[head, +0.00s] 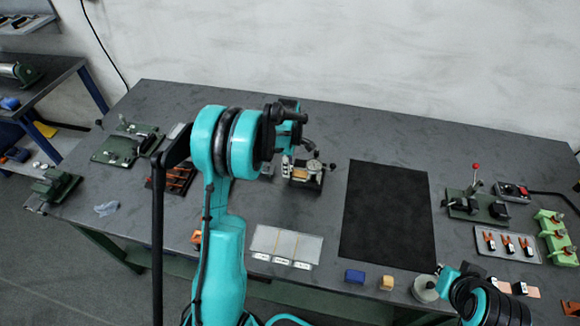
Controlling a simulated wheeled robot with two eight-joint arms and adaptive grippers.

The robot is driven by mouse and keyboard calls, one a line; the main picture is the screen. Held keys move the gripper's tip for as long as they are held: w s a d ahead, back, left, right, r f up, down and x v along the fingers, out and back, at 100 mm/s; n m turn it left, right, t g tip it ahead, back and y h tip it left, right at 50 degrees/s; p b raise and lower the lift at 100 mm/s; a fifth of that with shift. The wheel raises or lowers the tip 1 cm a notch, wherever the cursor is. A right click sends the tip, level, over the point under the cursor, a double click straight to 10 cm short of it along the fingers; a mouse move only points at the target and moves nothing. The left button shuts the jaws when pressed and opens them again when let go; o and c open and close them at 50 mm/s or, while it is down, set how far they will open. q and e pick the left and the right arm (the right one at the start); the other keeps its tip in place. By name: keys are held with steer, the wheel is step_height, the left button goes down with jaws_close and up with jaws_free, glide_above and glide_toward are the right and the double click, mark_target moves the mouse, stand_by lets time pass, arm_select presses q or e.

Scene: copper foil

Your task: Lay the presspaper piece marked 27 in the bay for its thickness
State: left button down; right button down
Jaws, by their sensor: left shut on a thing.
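My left gripper (308,148) is over the back middle of the table, just above a small dial gauge (315,167). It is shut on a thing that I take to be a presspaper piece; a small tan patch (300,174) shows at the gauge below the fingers. The mark 27 is too small to read. A pale tray (285,246) with three bays side by side lies at the front middle, with white labels along its front edge. The label text is not legible. My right gripper (445,281) is at the front right edge, its fingers unclear.
A black mat (388,212) lies bare right of the tray. A blue block (355,276), a tan block (387,283) and a pale round thing (425,288) sit along the front edge. Clamps and a tool tray (507,244) stand right; green fixtures (128,145) stand left.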

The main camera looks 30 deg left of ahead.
arm_select(q)
steer(key=shift+s+a, duration=0.15)
steer(key=shift+a, duration=0.4)
steer(key=shift+a, duration=0.25)
steer(key=shift+r, duration=0.2)
step_height(320, 180, up, 7)
steer(key=p, duration=0.4)
steer(key=shift+f, duration=0.15)
stand_by(0.5)
steer(key=shift+s+f, duration=0.1)
stand_by(1.2)
